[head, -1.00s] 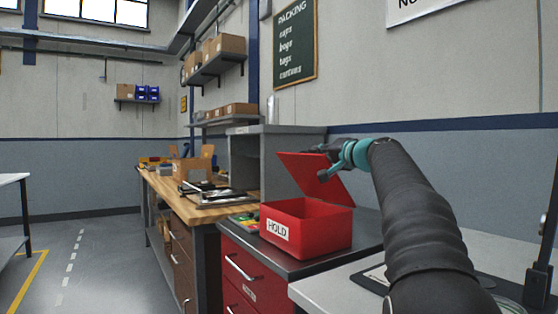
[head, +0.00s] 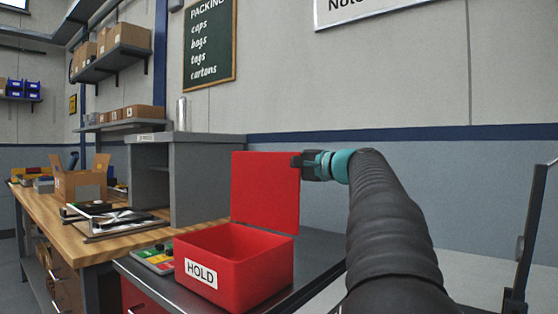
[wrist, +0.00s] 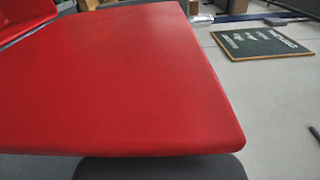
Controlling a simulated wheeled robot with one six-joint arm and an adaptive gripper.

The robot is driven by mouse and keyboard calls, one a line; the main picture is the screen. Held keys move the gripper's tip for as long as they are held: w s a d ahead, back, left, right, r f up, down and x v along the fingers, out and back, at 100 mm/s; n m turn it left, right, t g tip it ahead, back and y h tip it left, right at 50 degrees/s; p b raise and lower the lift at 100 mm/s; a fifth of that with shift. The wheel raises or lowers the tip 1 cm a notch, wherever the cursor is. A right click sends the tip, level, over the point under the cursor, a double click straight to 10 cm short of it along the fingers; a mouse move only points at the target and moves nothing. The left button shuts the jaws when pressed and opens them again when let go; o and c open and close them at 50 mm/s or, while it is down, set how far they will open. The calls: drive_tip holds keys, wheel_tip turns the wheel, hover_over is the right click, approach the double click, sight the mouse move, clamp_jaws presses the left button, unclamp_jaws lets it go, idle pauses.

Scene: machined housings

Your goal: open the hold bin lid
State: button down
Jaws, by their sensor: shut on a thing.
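The red hold bin (head: 262,284) stands on a dark bench top in the head view, with a white HOLD label on its front. Its red lid (head: 264,190) stands about upright at the back of the bin, and the bin's inside shows. My gripper (head: 300,161) is shut on the lid's right edge near its top corner. In the wrist view the lid (wrist: 130,80) fills much of the picture, and a dark part of my gripper (wrist: 160,168) shows below its edge. The fingertips are mostly hidden by the lid.
A tray of coloured pieces (head: 154,259) lies left of the bin. A grey open cabinet (head: 200,180) stands behind it. A wooden bench (head: 130,240) with a cardboard box (head: 80,185) is at the left. The wall behind the lid is bare.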

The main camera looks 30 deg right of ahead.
drive_tip(key=shift+d, duration=0.1)
idle(0.4)
drive_tip(key=c, duration=1.2)
unclamp_jaws()
drive_tip(key=v, duration=1.2)
